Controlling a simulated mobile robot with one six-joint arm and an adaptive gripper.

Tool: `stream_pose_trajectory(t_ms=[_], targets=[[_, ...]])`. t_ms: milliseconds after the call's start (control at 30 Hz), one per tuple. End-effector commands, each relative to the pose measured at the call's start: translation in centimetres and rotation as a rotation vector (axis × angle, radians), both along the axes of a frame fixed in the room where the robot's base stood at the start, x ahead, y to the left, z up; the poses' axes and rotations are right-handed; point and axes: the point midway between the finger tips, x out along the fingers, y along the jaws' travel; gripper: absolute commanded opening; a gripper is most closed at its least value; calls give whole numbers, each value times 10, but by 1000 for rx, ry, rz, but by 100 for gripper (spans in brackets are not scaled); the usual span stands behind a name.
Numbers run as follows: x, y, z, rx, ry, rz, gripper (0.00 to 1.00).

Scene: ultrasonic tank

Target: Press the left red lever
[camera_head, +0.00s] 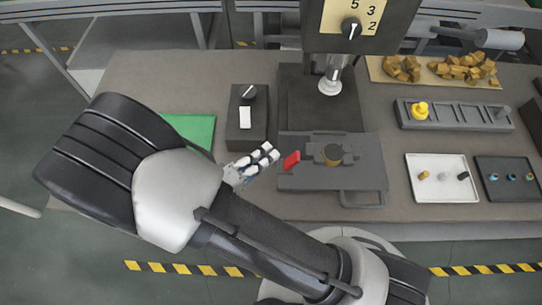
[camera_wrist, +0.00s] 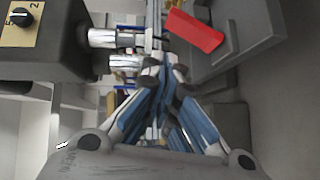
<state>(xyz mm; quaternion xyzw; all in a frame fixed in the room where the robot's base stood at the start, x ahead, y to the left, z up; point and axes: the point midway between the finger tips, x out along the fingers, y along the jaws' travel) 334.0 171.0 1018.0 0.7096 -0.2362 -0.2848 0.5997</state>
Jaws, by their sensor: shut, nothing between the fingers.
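The red lever (camera_head: 291,160) sits at the left end of a dark grey fixture (camera_head: 350,180) on the table. In the wrist view the red lever (camera_wrist: 195,30) is large, at the upper right beyond my fingers. My gripper (camera_head: 268,153) is shut and empty, just left of the lever in the head view. In the wrist view my gripper (camera_wrist: 160,85) has its fingers together, pointing up the picture. A small gap seems to lie between the fingertips and the lever; contact cannot be told. Only one red lever shows.
The ultrasonic machine's horn (camera_head: 330,84) and dial head (camera_head: 355,28) stand behind the fixture. A dark box with a knob and white switch (camera_head: 245,118) is left of it. A green mat (camera_head: 190,130) lies farther left. Trays (camera_head: 440,195) and a rack (camera_head: 455,113) are at right.

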Motion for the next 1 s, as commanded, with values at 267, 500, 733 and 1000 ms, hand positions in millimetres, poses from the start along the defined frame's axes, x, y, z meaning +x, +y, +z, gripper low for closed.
stream_pose_trajectory(t_ms=[267, 500, 733, 1000], targets=[[-31, 40, 26, 4, -1, 1, 0], [-60, 64, 39, 3, -1, -2, 0], [-69, 70, 42, 1, 0, -4, 0], [-68, 70, 42, 1, 0, -4, 0]])
